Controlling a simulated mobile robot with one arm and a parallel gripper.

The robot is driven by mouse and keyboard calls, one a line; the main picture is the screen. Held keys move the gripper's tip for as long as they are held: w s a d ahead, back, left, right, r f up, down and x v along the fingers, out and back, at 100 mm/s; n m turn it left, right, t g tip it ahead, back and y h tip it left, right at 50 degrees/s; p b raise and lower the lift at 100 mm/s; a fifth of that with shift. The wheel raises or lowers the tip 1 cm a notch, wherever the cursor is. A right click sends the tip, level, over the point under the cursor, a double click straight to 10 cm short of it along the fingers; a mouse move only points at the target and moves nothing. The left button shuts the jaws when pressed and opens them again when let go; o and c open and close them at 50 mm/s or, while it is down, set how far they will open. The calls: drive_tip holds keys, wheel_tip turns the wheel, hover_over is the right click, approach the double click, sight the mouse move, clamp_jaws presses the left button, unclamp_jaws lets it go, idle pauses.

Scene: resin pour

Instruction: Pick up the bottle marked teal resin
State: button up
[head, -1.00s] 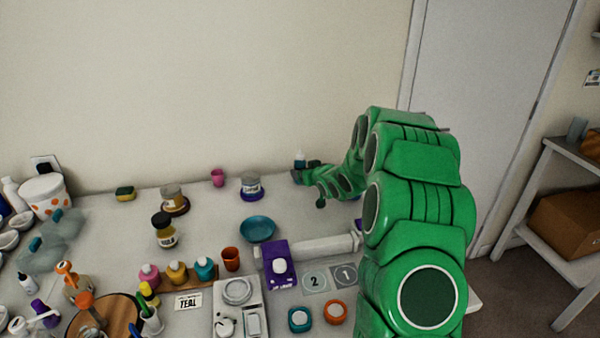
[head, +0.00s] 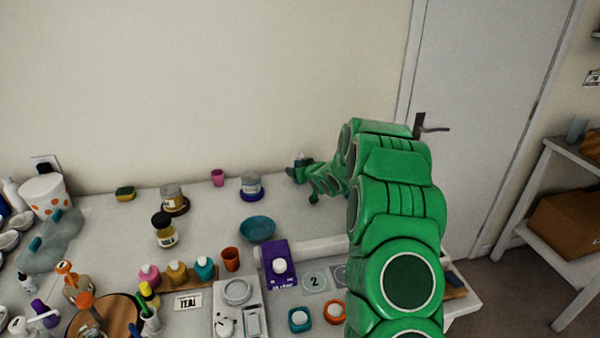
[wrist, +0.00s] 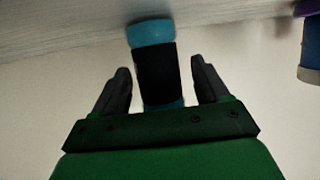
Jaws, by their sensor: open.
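A bottle with a teal cap and body and a broad black band (wrist: 155,75) is between the fingers of my gripper (wrist: 162,82) in the wrist view. The gripper is open, with a gap on each side of the bottle. No marking on the bottle can be read. In the head view my gripper (head: 300,168) is at the back of the table near the wall, and the bottle there is mostly hidden.
A grey-lidded jar on a purple base (head: 251,187) stands left of the gripper. A teal bowl (head: 257,229), purple device (head: 279,266) and scale (head: 238,292) are nearer. A door (head: 490,110) is at right.

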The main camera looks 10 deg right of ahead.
drive_tip(key=c, duration=1.1)
